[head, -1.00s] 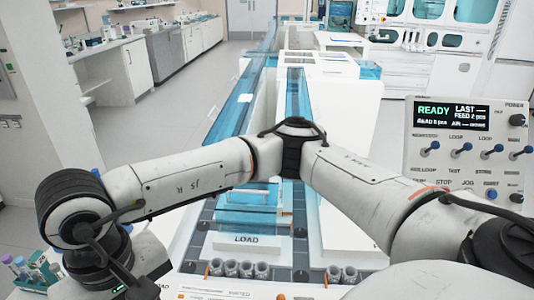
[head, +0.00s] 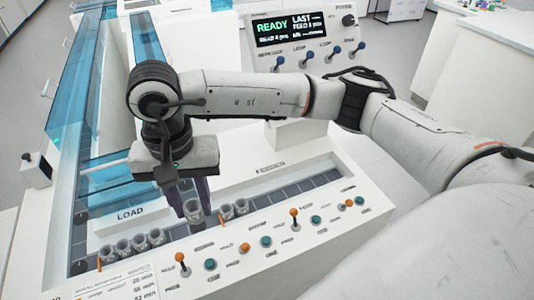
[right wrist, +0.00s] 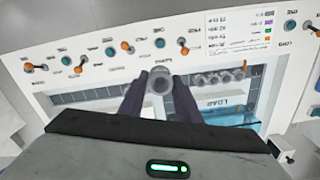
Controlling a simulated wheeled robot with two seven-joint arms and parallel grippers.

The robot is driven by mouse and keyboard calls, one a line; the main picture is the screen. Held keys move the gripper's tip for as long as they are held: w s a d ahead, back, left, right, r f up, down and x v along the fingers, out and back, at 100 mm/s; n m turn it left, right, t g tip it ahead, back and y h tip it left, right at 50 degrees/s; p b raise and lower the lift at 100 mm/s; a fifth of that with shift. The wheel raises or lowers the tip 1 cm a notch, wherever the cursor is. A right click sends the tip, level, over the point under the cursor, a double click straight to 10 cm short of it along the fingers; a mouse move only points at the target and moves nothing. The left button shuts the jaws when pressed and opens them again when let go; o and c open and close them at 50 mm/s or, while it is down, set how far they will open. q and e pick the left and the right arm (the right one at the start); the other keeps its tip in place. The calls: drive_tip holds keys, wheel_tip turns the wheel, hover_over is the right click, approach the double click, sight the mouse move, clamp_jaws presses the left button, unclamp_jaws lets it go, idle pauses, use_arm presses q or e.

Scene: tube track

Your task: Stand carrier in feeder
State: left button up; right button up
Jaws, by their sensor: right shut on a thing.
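My right gripper (head: 188,205) hangs fingers down over the front of the feeder (head: 107,222), near the LOAD sign. It is shut on a small grey carrier (head: 194,213), which looks about upright. In the right wrist view the carrier (right wrist: 160,82) shows end-on between the two dark fingertips (right wrist: 160,90). I cannot tell whether the held carrier touches the feeder's floor. My left gripper is not in view.
A white front panel (head: 330,222) with orange levers and green buttons borders the feeder. A control box (head: 300,42) with a READY display stands behind. Dark empty slots (head: 290,195) run right of the carriers. Blue clear covers (head: 85,90) lie at the left.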

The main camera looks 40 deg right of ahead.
drive_tip(key=w+d+f+m+b, duration=0.1)
drive_tip(key=w+d+f+m, duration=0.25)
drive_tip(key=d+m, duration=0.5)
drive_tip(key=w+d+f+m+b, duration=0.1)
drive_tip(key=w+d+f+m, duration=0.3)
drive_tip(key=d, duration=0.7)
drive_tip(key=shift+m, duration=0.65)
drive_tip(key=f+b, duration=0.2)
drive_tip(key=f, duration=0.1)
drive_tip(key=s+f+b, duration=0.1)
drive_tip(key=f+b, duration=0.1)
drive_tip(key=f, duration=0.1)
drive_tip(key=f+b, duration=0.2)
drive_tip(key=f, duration=0.2)
drive_tip(key=shift+s, duration=0.2)
drive_tip(key=shift+f, duration=0.25)
drive_tip(key=shift+f+b, duration=0.1)
drive_tip(key=shift+b, duration=0.2)
drive_tip(key=shift+a, duration=0.15)
drive_tip(key=shift+f+b, duration=0.7)
